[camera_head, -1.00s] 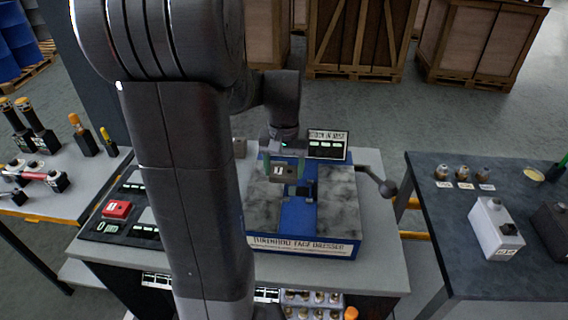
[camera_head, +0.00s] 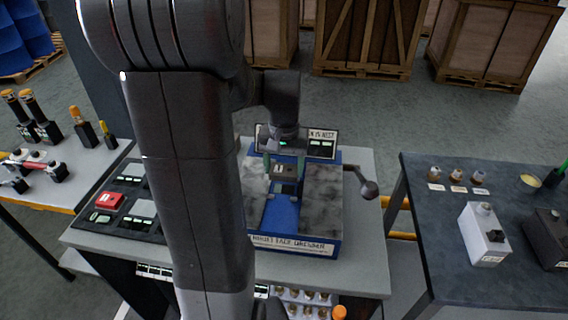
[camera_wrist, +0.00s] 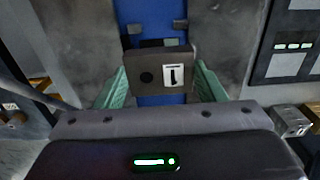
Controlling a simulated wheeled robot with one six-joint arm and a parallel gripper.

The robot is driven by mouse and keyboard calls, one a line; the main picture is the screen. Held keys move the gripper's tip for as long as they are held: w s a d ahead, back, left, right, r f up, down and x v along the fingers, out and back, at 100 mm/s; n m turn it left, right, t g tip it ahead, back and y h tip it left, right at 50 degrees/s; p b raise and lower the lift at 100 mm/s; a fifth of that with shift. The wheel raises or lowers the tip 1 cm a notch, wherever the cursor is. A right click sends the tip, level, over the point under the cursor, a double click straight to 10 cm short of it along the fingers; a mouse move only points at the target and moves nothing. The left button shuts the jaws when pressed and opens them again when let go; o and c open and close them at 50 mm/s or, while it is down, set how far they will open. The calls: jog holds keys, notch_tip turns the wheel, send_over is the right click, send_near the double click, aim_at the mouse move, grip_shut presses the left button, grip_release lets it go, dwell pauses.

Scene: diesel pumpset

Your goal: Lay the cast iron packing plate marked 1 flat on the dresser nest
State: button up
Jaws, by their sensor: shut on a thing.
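My gripper (camera_head: 283,172) is shut on the packing plate (camera_head: 286,169), a small dark block with a white label marked 1. In the wrist view the plate (camera_wrist: 148,63) sits between the two green fingers, its label facing the camera. The gripper holds it at the back part of the face dresser (camera_head: 293,244), a blue base with two grey mottled slabs. The dresser's blue middle channel (camera_head: 281,215) runs between the slabs, and the plate is in line with it. I cannot tell whether the plate touches the dresser. The nest under the plate is mostly hidden.
A sign panel ending in "IN NEST" (camera_head: 322,143) stands behind the dresser. A ball-ended lever (camera_head: 369,189) sticks out at its right. A control panel with a red button (camera_head: 109,201) lies to the left. A dark table (camera_head: 430,240) with boxes stands at the right.

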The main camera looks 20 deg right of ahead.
jog(key=shift+f+b, duration=1.05)
jog(key=shift+f, duration=0.8)
jog(key=shift+f, duration=0.25)
jog(key=shift+f, duration=0.1)
jog(key=o, duration=1.4)
jog(key=shift+c, duration=0.2)
notch_tip(320, 180, up, 14)
notch_tip(320, 180, up, 6)
jog(key=p, duration=0.6)
jog(key=shift+f, duration=0.15)
